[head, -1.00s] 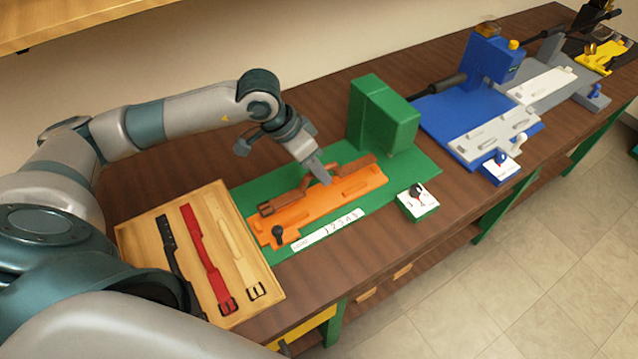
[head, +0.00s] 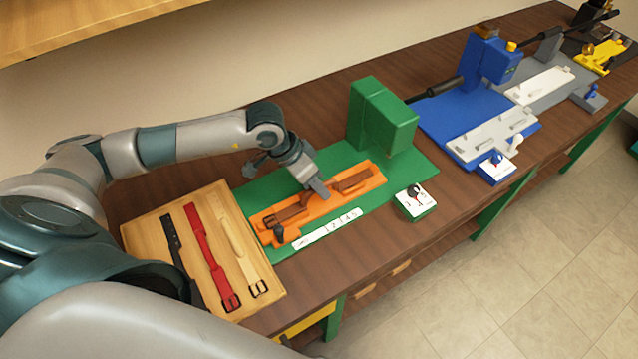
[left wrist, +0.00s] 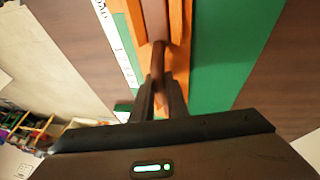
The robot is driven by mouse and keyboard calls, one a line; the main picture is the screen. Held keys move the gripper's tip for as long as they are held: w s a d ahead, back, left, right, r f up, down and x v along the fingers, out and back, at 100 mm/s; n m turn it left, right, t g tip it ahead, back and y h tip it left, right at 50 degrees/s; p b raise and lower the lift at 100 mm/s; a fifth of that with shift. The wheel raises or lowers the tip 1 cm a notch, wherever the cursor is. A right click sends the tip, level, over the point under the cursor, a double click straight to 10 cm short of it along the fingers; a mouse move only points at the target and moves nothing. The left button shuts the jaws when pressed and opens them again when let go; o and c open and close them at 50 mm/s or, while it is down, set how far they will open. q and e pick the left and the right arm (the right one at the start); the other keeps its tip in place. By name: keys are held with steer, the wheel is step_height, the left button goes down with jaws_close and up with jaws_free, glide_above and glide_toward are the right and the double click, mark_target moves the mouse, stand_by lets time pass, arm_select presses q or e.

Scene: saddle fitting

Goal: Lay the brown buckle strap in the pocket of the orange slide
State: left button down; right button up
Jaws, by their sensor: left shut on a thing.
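The brown buckle strap (head: 351,182) lies along the orange slide (head: 292,233) in the head view, its buckle end at the left. My left gripper (head: 321,194) is shut on the strap near its middle, low over the slide. In the left wrist view the strap (left wrist: 154,22) runs up from between the fingers (left wrist: 160,96) along the orange slide (left wrist: 177,22). The strap appears in line with the slide's pocket, but whether it touches the pocket floor cannot be told. The gripper hides the strap's middle. My right gripper is not in view.
The slide sits on a green base (head: 420,169) before a green block machine (head: 383,118). A wooden tray (head: 143,232) with black, red and cream straps is at the left. A white-topped dial box (head: 416,201) stands right. Blue and grey machines stand farther along the bench.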

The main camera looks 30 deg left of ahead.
arm_select(q)
steer(key=shift+f, duration=0.15)
steer(key=c, duration=1.7)
jaws_free()
steer(key=shift+c, duration=0.2)
steer(key=shift+r, duration=0.25)
steer(key=b+v, duration=0.5)
steer(key=v, duration=0.7)
steer(key=shift+b, duration=0.3)
steer(key=shift+f, duration=0.1)
